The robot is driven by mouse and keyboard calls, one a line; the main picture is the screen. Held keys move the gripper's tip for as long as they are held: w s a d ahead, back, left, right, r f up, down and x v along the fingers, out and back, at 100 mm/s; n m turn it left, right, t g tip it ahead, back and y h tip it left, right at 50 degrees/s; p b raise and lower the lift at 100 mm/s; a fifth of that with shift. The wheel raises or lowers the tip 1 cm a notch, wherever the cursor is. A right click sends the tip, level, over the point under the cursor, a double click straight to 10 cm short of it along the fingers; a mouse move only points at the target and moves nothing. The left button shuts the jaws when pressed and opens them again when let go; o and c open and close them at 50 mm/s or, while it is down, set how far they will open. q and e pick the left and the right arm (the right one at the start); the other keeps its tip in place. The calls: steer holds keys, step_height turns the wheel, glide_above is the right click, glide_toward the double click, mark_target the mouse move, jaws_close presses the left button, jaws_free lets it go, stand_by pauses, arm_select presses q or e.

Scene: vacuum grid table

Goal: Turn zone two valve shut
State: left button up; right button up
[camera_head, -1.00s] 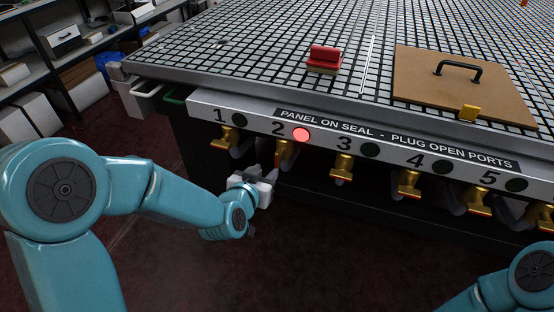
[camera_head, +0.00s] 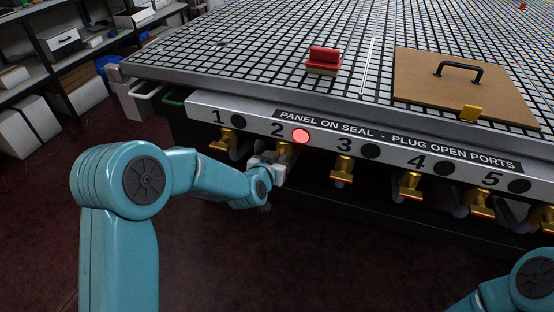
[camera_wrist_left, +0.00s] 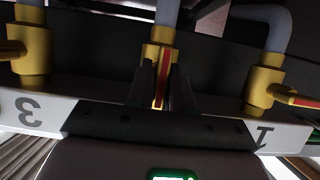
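The zone two valve (camera_head: 284,149) is a brass valve under the number 2 on the table's front panel. Its lamp (camera_head: 301,136) glows red. My left gripper (camera_head: 267,164) is at this valve and covers its lower part in the head view. In the left wrist view the brass handle (camera_wrist_left: 160,85) with a red stripe stands between the two dark fingers of my left gripper (camera_wrist_left: 161,92). The fingers look open around it, and I see no clear grip. My right gripper is out of view; only part of my right arm shows at the lower right.
Neighbouring valves one (camera_head: 224,141) and three (camera_head: 342,170) flank the spot, with more to the right. Their lamps are dark. On the gridded table (camera_head: 230,65) are a red block (camera_head: 324,58) and a brown panel (camera_head: 440,88) with a black handle.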

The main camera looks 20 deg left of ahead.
arm_select(q)
jaws_close()
